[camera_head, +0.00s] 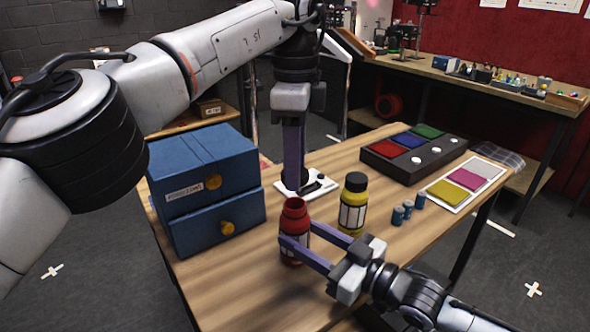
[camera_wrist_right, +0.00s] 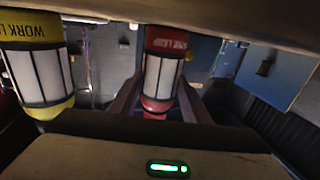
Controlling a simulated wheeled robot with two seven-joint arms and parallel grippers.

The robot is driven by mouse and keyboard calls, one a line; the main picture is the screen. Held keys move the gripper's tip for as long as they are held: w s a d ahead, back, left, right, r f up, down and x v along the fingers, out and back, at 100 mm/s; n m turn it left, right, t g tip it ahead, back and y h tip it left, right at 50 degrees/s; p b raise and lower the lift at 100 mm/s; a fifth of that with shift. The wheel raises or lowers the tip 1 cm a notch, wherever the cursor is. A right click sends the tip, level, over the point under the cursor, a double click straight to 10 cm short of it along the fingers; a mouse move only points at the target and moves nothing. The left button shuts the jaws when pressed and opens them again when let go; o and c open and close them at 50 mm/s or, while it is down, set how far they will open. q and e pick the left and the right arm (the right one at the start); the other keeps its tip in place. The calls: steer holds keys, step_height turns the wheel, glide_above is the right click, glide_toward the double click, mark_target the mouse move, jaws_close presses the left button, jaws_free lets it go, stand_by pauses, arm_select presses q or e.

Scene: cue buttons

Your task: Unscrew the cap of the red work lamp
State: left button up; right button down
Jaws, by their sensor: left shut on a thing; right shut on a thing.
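The red work lamp (camera_head: 293,218) stands upright on the table. Its round top shows as an open red neck with no cap on it. My right gripper (camera_head: 298,238) is shut on the lamp's body, one finger on each side. The right wrist view shows the lamp (camera_wrist_right: 163,75) between the two fingers (camera_wrist_right: 155,98). My left gripper (camera_head: 293,186) points down just above the lamp's neck. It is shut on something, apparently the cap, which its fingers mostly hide. A yellow work lamp (camera_head: 352,215) with a black cap stands to the right, also in the right wrist view (camera_wrist_right: 40,72).
A blue two-drawer cabinet (camera_head: 205,190) stands close on the left. Several small blue cylinders (camera_head: 397,215) stand right of the yellow lamp. A white device (camera_head: 322,192) lies behind the lamps. A black panel with coloured pads (camera_head: 380,168) and a colour card (camera_head: 445,195) lie farther right.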

steer(key=c, duration=0.9)
jaws_free()
